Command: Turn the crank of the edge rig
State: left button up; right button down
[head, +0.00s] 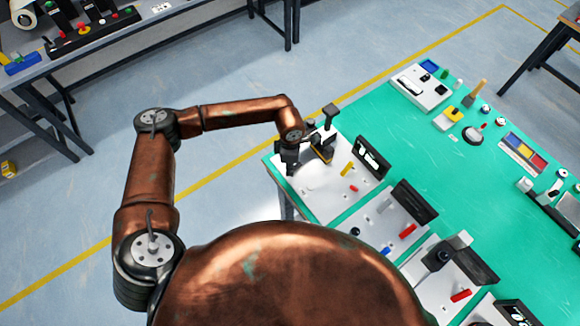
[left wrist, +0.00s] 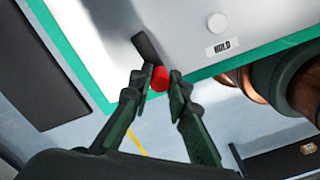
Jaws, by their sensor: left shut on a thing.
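The edge rig is a white panel (head: 318,187) at the near left corner of the green table in the head view. Its plate (left wrist: 185,40) also fills the upper middle of the left wrist view. A dark crank arm (left wrist: 146,47) reaches over the plate's edge to a red knob (left wrist: 160,79). My left gripper (left wrist: 158,87) is shut on the red knob, one finger on each side. In the head view my left gripper (head: 287,162) is at the panel's left edge, and the knob is hidden there. My right gripper is in neither view.
The green table (head: 400,140) carries several other white rigs (head: 378,218) beside this one, with dark upright boxes (head: 415,203). A white button (left wrist: 217,22) and a "HOLD" label (left wrist: 222,46) are on the plate. Open floor (head: 230,185) lies left of the table.

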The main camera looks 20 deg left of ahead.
pick_arm(q)
grip_shut()
jog(key=n, duration=0.1)
jog(key=d+n, duration=0.1)
jog(key=n, duration=0.2)
jog(key=shift+s+d, duration=0.3)
jog(key=d+n, duration=0.1)
jog(key=n, duration=0.1)
jog(key=d+n, duration=0.1)
jog(key=n, duration=0.1)
jog(key=shift+n, duration=0.4)
jog(key=n, duration=0.1)
jog(key=d+n, duration=0.1)
jog(key=n, duration=0.1)
jog(key=w+n+p, duration=0.1)
jog(key=n, duration=0.1)
jog(key=shift+d, duration=0.35)
jog(key=shift+w+d+n, duration=0.15)
jog(key=shift+n, duration=0.55)
jog(key=shift+w+d+n, duration=0.15)
jog(key=shift+n, duration=0.55)
jog(key=o, duration=0.9)
grip_release()
jog(key=shift+c, duration=0.2)
